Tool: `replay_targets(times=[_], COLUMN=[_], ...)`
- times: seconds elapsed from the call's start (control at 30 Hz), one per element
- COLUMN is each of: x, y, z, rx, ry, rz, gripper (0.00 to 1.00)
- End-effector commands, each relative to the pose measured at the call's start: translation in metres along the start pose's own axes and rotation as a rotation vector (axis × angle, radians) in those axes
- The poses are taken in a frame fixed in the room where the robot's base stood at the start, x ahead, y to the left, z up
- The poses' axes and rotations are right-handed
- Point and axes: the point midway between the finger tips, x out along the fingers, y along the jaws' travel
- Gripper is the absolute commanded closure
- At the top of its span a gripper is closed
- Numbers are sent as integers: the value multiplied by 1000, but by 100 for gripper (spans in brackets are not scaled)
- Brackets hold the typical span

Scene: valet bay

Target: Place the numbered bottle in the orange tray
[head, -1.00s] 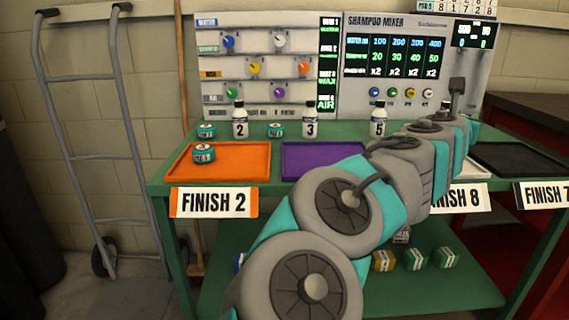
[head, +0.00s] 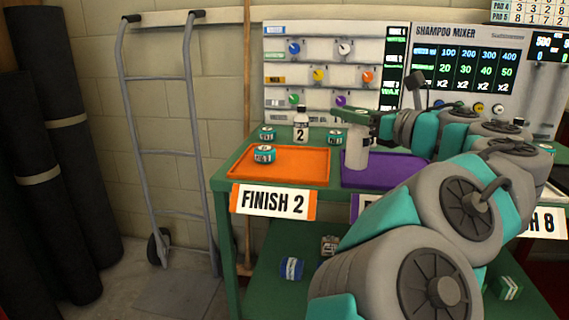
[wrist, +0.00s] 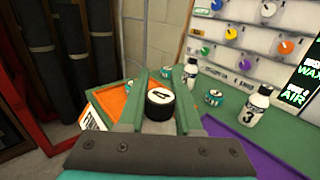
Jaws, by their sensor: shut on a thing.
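My gripper (head: 362,124) is shut on a pale bottle (head: 357,151), held upright in front of the purple tray's left part. In the wrist view the bottle's dark cap (wrist: 160,97) shows a white disc with a 4, between the two fingers. The orange tray (head: 318,165) lies left of the bottle, behind the FINISH 2 sign, and holds one teal tin (head: 265,154). In the wrist view part of the orange tray (wrist: 107,104) shows left of the gripper. Whether the held bottle touches anything below is hard to tell.
Bottle 2 (head: 301,127) stands behind the orange tray between two teal tins (head: 267,133) (head: 335,137). Bottle 3 (wrist: 253,107) stands behind the purple tray (head: 378,178). The mixer panel (head: 460,70) rises behind. Most of the orange tray is free.

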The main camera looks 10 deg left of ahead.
Motion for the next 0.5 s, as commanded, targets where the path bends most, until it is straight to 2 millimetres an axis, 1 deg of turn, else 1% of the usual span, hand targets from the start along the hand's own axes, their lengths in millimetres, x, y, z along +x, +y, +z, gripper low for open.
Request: replay_targets(times=[0.07,0.17,0.5], x=[4,17,96], y=[6,9,3], z=[0,0,-7], rx=[0,0,2], ry=[-1,0,-1], rz=[23,40,36], gripper=[100,100,100])
